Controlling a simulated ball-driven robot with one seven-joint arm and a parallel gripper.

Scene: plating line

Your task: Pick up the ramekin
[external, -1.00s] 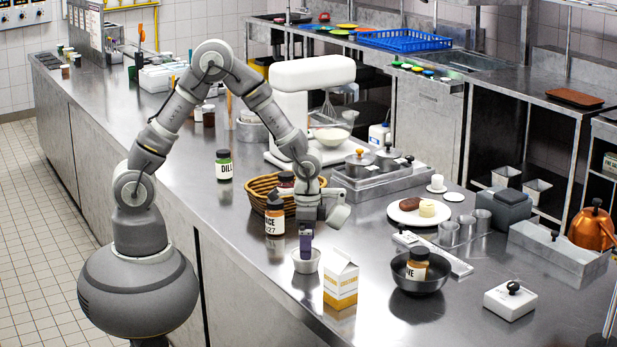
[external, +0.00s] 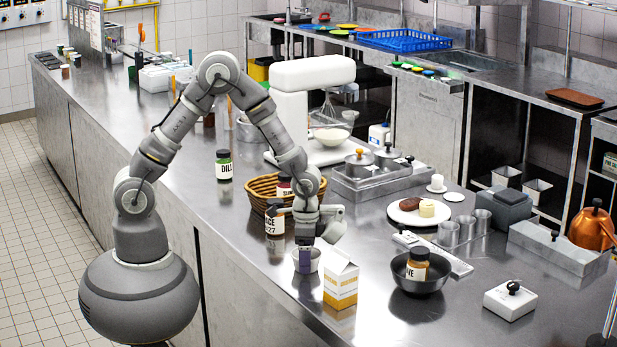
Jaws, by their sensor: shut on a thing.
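The ramekin (external: 316,259) is a small pale cup near the front edge of the steel counter, just left of the yellow-and-white carton. My gripper (external: 304,260) points down onto it and is shut on it. A dark purple finger covers the middle of its near wall. The far finger is hidden. The ramekin looks upright; I cannot tell whether its base is clear of the counter.
The carton (external: 341,284) stands close to the right of the ramekin. A dark bowl (external: 420,284) holding a jar is to the right. The counter left of the ramekin is clear.

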